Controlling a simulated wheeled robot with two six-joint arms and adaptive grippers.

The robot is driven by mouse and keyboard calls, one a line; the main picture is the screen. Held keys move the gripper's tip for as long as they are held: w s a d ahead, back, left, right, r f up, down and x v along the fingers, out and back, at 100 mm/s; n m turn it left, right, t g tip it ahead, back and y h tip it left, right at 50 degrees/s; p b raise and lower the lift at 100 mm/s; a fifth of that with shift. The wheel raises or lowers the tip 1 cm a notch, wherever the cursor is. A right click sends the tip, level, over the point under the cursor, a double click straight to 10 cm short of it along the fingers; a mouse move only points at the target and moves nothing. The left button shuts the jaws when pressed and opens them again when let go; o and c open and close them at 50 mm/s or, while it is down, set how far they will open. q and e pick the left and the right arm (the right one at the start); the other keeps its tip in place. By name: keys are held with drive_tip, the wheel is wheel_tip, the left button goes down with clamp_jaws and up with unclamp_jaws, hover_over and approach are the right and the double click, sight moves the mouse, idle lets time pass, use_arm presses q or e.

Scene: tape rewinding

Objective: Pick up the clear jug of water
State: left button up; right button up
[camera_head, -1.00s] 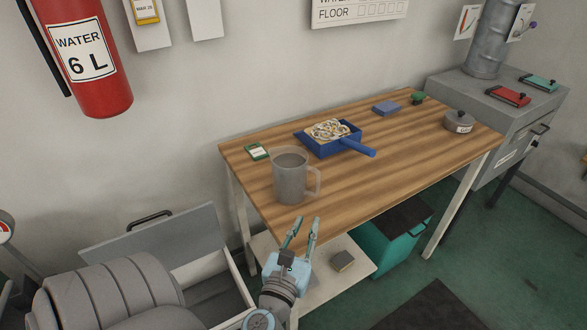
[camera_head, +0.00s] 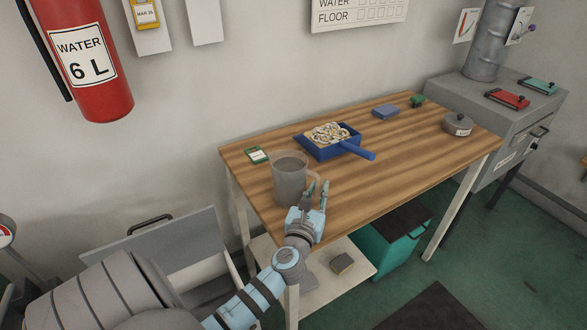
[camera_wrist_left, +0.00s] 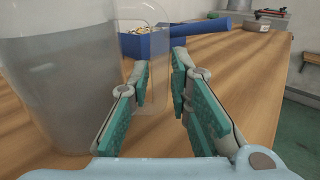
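The clear jug of water (camera_head: 289,180) stands upright near the front left of the wooden table (camera_head: 400,165), its handle facing right. In the left wrist view the jug (camera_wrist_left: 45,90) fills the left side. My left gripper (camera_head: 317,186) is at the handle side, its fingers pointing towards the back of the table. In the left wrist view the left gripper (camera_wrist_left: 161,72) is open, with the outer part of the clear handle showing between its fingertips. I cannot tell whether either finger touches it. My right gripper is not in view.
A blue pan (camera_head: 323,151) with pale tangled pieces is behind the jug, its handle pointing right. A green-and-white card (camera_head: 257,155) lies left of it. The table's front right is clear.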

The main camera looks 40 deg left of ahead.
use_arm(q)
clamp_jaws()
drive_tip(key=shift+r, duration=0.1)
wheel_tip(320, 180, up, 18)
drive_tip(key=p, duration=1)
drive_tip(key=shift+c, duration=0.8)
unclamp_jaws()
clamp_jaws()
